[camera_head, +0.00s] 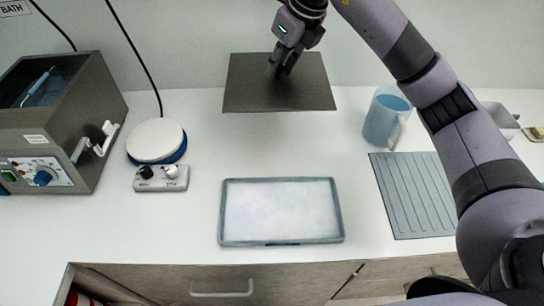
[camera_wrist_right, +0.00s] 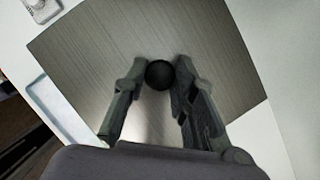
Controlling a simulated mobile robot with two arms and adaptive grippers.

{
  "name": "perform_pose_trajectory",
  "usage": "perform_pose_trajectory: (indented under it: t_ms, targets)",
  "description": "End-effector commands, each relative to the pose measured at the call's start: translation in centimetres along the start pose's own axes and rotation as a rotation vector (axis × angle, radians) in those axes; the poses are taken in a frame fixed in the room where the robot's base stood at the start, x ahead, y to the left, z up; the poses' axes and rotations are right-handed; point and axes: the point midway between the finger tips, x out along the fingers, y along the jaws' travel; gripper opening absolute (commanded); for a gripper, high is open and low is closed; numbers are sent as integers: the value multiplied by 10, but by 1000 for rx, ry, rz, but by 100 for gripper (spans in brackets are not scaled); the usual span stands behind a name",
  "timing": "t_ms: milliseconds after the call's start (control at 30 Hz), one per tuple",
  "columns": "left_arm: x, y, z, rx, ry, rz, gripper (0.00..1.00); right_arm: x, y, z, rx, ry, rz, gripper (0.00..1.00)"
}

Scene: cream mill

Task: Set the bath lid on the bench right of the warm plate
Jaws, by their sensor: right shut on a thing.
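The bath lid (camera_head: 305,92) is a flat grey-brown metal sheet at the back of the bench, right of the warm plate (camera_head: 156,138). It overlaps the wall in the head view and seems to be held above the bench. My right gripper (camera_head: 281,68) is over its middle, shut on its round black knob (camera_wrist_right: 159,74). The lid's brushed face (camera_wrist_right: 215,50) fills much of the wrist view. The warm plate is a white disc on a blue base. The bath (camera_head: 45,125) stands open at the left. My left gripper is not in view.
A shallow framed tray (camera_head: 282,243) lies at the front middle. A control box (camera_head: 162,178) sits before the warm plate. A blue jug (camera_head: 385,118) and ribbed grey mat (camera_head: 415,195) are at the right. Bare bench lies between warm plate and jug.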

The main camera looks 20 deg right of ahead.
Motion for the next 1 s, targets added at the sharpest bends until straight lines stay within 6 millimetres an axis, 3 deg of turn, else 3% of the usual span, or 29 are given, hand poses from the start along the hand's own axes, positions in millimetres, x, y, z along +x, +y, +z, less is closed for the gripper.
perform_pose_trajectory:
  t_ms: [500, 1000]
  targets:
    - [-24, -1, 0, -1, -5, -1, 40, 116, 0, -50, 4, 6, 2, 1]
    - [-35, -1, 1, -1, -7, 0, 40, 173, 0, -73, 2, 3, 0, 1]
